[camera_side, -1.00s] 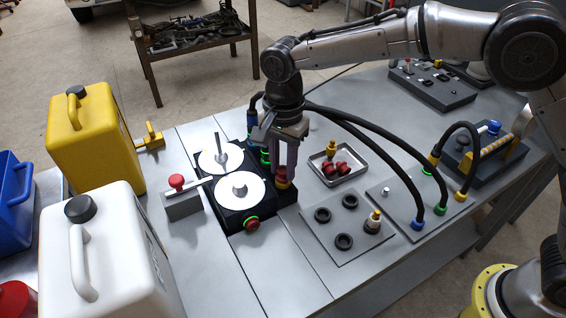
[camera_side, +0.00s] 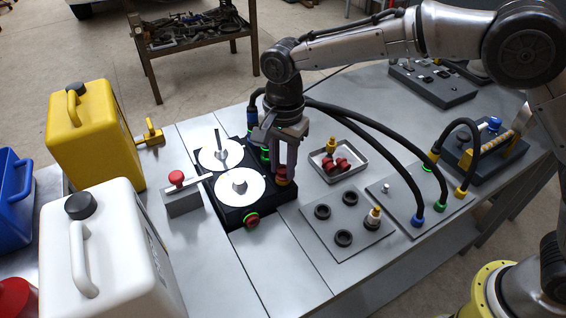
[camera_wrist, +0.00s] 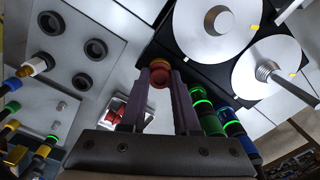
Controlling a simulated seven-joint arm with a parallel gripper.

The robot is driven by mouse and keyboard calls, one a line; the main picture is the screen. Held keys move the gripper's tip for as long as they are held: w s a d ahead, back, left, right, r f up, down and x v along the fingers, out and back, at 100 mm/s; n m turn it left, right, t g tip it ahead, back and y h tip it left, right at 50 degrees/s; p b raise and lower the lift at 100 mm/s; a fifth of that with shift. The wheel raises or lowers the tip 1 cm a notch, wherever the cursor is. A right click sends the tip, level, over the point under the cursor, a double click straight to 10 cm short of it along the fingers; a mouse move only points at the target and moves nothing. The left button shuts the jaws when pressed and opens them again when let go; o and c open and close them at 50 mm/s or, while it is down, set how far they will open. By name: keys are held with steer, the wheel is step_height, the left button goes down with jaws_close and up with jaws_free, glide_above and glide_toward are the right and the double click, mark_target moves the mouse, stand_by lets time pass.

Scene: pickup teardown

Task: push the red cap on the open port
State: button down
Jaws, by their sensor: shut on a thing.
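My gripper (camera_side: 283,180) points down at the right edge of the black unit (camera_side: 222,208) with two silver discs. Its fingers (camera_wrist: 159,77) are shut on a red cap (camera_wrist: 158,80) with an orange-yellow part. The cap also shows in the side view (camera_side: 281,183), low between the fingertips and against the black housing. The port at this spot is hidden by the cap and fingers, so I cannot tell whether the cap is seated.
A metal tray (camera_side: 353,178) with red parts and a brass fitting stands to the right. A grey plate (camera_side: 358,250) with black rings is in front of it. Black hoses run close behind my gripper. A red-knobbed lever block (camera_side: 182,203) and jugs stand left.

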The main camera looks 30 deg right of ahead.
steer(key=shift+f, duration=0.15)
steer(key=c, duration=0.6)
jaws_free()
steer(key=shift+o, duration=0.2)
